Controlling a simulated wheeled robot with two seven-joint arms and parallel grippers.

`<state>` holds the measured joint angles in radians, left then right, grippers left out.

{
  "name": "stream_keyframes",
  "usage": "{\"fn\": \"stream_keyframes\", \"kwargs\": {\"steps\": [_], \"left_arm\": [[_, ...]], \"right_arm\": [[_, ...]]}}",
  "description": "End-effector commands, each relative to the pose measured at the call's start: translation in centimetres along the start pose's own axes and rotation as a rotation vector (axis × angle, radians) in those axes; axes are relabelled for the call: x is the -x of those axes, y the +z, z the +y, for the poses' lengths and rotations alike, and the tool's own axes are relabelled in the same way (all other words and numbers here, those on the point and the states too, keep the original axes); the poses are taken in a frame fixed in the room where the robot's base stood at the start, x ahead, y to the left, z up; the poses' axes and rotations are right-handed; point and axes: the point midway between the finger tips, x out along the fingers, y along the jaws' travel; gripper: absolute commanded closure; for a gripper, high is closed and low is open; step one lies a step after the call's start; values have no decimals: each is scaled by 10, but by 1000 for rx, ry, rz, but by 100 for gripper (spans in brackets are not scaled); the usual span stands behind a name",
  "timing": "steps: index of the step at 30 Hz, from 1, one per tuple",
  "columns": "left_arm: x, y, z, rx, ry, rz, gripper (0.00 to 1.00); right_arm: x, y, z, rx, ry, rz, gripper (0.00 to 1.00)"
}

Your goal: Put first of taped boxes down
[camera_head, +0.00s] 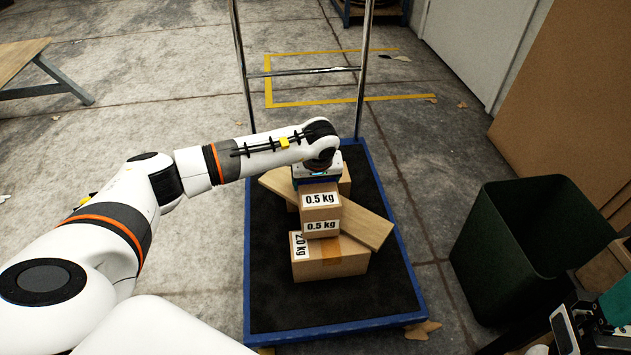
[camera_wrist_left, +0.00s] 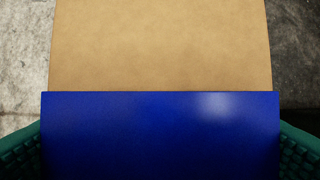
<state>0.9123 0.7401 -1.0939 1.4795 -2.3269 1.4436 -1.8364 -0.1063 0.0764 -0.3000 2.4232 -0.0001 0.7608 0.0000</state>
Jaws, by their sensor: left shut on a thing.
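My left gripper (camera_head: 318,180) points down over the cart and is shut on a small brown cardboard box (camera_head: 320,213) that shows two 0.5 kg labels. In the left wrist view the brown cardboard (camera_wrist_left: 160,45) and a blue surface fill the middle, with green finger pads at both lower corners. The small box overlaps a larger 2.0 kg box (camera_head: 340,262) with a tape strip; I cannot tell whether they touch. My right gripper (camera_head: 600,320) shows only partly at the lower right edge, and its jaws are unclear.
The blue-rimmed cart (camera_head: 412,285) has a black deck with bare room in front of the boxes. A wooden plank (camera_head: 365,222) lies slanting across the deck, with another box (camera_head: 345,180) behind. A dark green bin (camera_head: 490,250) stands right. The cart's metal handle (camera_head: 300,71) rises behind.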

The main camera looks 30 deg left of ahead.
Motion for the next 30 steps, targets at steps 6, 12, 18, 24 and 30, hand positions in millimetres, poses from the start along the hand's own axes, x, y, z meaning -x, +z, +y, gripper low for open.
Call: {"fn": "stream_keyframes", "kwargs": {"steps": [6, 12, 18, 24, 30], "left_arm": [[-2, 0, 0, 0, 0, 0, 0], [-1, 0, 0, 0, 0, 0, 0], [24, 2, 0, -1, 0, -2, 0], [68, 3, 0, -2, -2, -3, 0], [104, 2, 0, -2, -1, -2, 0]], "right_arm": [[-1, 0, 0, 0, 2, -4, 35], [-2, 0, 0, 0, 2, -4, 35], [1, 1, 0, -4, -12, 33, 35], [9, 7, 0, -12, -37, 94, 35], [12, 13, 0, -17, -53, 130, 35]]}}
